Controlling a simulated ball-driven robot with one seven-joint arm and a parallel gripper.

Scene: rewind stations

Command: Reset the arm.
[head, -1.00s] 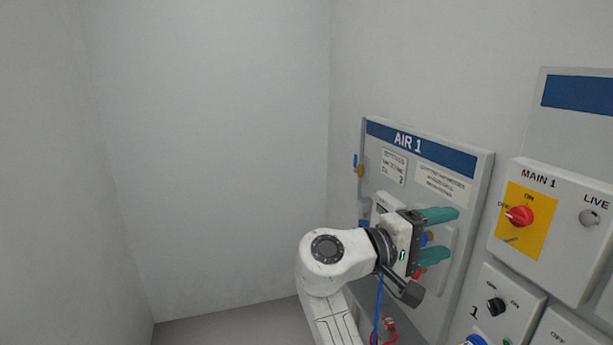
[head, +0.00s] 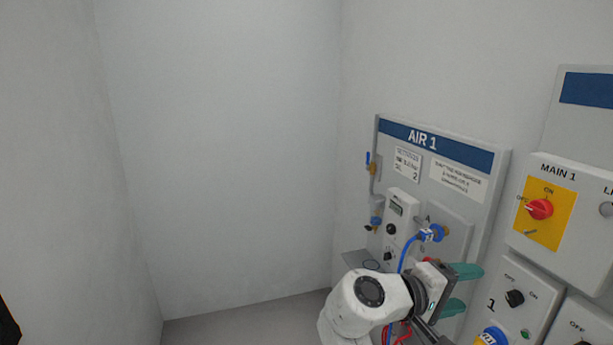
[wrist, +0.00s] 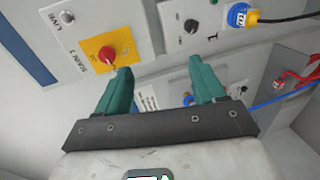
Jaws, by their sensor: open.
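My gripper (head: 462,288) is at the lower right of the head view, in front of the lower part of the AIR 1 panel (head: 487,190). Its two teal fingers are apart with nothing between them. In the wrist view my gripper (wrist: 163,88) is also open and empty, pointing toward the panels. My arm is bent, with its white elbow-like joint low in the head view. The rest of the arm below is out of the picture.
The MAIN 1 box (head: 560,255) with a red rotary switch (head: 540,209) is at the right. A blue hose (head: 404,255) hangs from a blue fitting (head: 432,234) on the AIR 1 panel. A small grey shelf (head: 357,258) juts out below.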

